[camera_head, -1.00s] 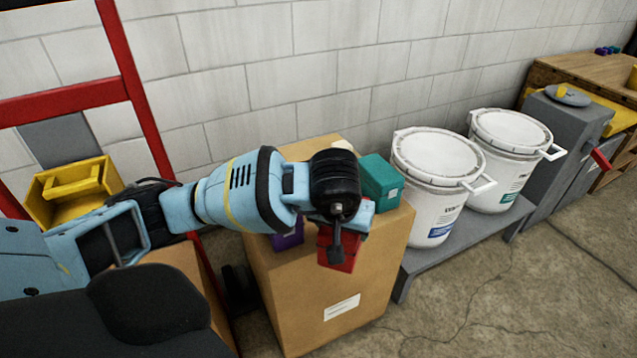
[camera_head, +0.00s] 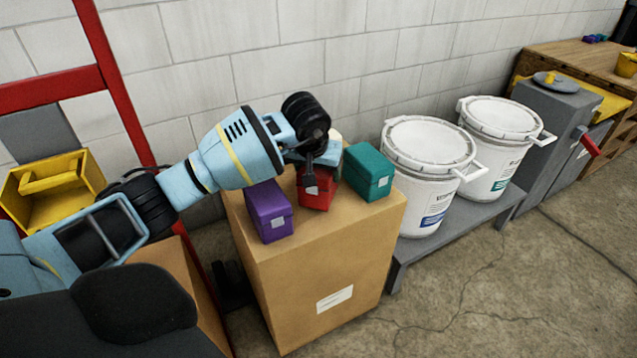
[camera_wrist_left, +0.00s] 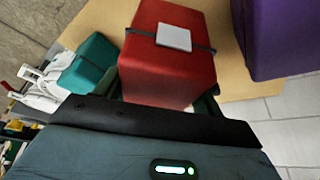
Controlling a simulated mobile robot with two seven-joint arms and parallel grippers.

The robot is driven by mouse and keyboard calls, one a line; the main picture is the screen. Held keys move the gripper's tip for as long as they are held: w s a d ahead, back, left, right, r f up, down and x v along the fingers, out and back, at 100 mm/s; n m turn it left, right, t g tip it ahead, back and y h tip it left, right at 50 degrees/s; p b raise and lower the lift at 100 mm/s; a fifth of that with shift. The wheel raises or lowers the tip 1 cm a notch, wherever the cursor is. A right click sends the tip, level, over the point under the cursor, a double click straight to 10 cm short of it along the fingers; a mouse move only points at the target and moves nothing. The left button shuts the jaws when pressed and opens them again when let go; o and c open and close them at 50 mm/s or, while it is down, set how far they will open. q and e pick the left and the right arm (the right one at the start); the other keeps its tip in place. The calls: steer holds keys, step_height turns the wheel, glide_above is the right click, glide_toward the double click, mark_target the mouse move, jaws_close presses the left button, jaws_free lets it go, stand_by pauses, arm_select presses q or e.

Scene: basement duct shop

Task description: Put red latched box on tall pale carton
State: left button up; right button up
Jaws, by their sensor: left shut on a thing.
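The red latched box (camera_head: 318,194) is between the jaws of my left gripper (camera_head: 311,178), over the top of the tall pale carton (camera_head: 340,260). I cannot tell whether its underside touches the carton. In the left wrist view the red box (camera_wrist_left: 165,75) shows a dark strap and a pale label, with the carton top (camera_wrist_left: 100,20) behind it. The gripper covers part of the red box in the head view. My right gripper is not in view.
A purple box (camera_head: 268,212) stands left of the red box and a teal box (camera_head: 369,172) right of it, both on the carton. A pale item is partly hidden behind. White buckets (camera_head: 430,165) stand on a low grey bench to the right.

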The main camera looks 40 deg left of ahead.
arm_select(q)
step_height(320, 180, down, 4)
steer(key=shift+r+b, duration=0.25)
steer(key=shift+b, duration=0.1)
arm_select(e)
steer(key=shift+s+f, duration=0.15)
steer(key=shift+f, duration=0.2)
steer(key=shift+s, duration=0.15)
arm_select(q)
steer(key=o, duration=1.2)
steer(key=shift+f, duration=0.15)
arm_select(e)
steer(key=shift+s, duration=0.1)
arm_select(q)
steer(key=shift+o, duration=0.2)
steer(key=shift+s+r, duration=0.15)
steer(key=shift+r, duration=0.4)
steer(key=p+v, duration=0.2)
steer(key=v, duration=0.8)
steer(key=shift+r, duration=0.1)
steer(key=shift+s+d+r+p, duration=0.2)
steer(key=shift+r+p, duration=0.1)
steer(key=shift+r, duration=0.2)
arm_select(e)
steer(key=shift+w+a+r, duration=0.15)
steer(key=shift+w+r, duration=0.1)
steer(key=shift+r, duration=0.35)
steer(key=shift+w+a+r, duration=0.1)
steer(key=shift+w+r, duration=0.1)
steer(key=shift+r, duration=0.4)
